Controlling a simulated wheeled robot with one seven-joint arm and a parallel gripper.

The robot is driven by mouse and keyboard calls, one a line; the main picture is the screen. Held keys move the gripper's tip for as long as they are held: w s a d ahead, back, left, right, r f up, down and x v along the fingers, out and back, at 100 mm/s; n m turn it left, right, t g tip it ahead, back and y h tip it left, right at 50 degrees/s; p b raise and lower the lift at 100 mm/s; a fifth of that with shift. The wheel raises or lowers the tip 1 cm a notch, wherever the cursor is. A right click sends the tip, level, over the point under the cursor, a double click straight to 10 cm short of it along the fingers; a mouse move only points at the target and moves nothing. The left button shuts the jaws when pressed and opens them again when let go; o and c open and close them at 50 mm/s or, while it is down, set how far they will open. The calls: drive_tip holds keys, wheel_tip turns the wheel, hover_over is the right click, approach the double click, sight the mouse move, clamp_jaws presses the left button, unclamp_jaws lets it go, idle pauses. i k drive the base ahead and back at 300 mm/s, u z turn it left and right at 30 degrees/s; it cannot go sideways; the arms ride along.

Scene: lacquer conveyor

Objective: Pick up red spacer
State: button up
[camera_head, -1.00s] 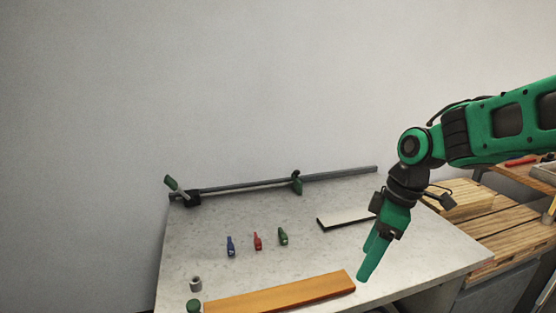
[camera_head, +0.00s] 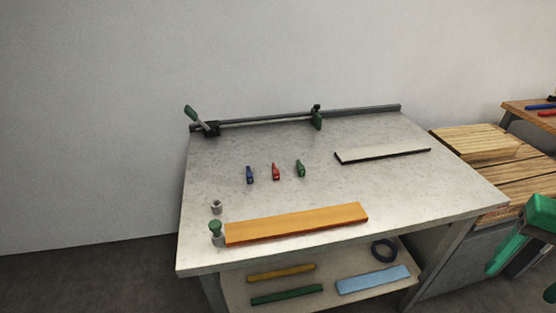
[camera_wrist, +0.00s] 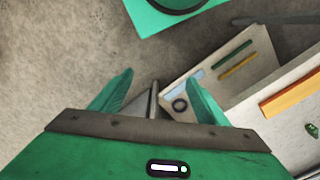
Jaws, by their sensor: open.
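The red spacer (camera_head: 276,172) is small and lies on the pale worktable (camera_head: 225,160). It lies between a similar blue piece (camera_head: 250,175) on its left and a green piece (camera_head: 300,168) on its right. My gripper shows only in part at the right edge of the head view, well to the right of the table and away from the spacer. In the wrist view my gripper (camera_wrist: 161,73) has its two green fingers spread apart with nothing between them. The red spacer does not show in the wrist view.
An orange board (camera_head: 297,224) lies along the table's front, beside a green-topped fitting (camera_head: 215,231). A pale strip (camera_head: 383,155) lies at right, a clamp bar (camera_head: 265,119) at the back. The lower shelf holds colored strips and a dark ring (camera_head: 384,250).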

sight(276, 175)
drive_tip(key=k, duration=1.3)
drive_tip(key=u, duration=0.4)
drive_tip(key=i, duration=1.95)
drive_tip(key=z, duration=0.4)
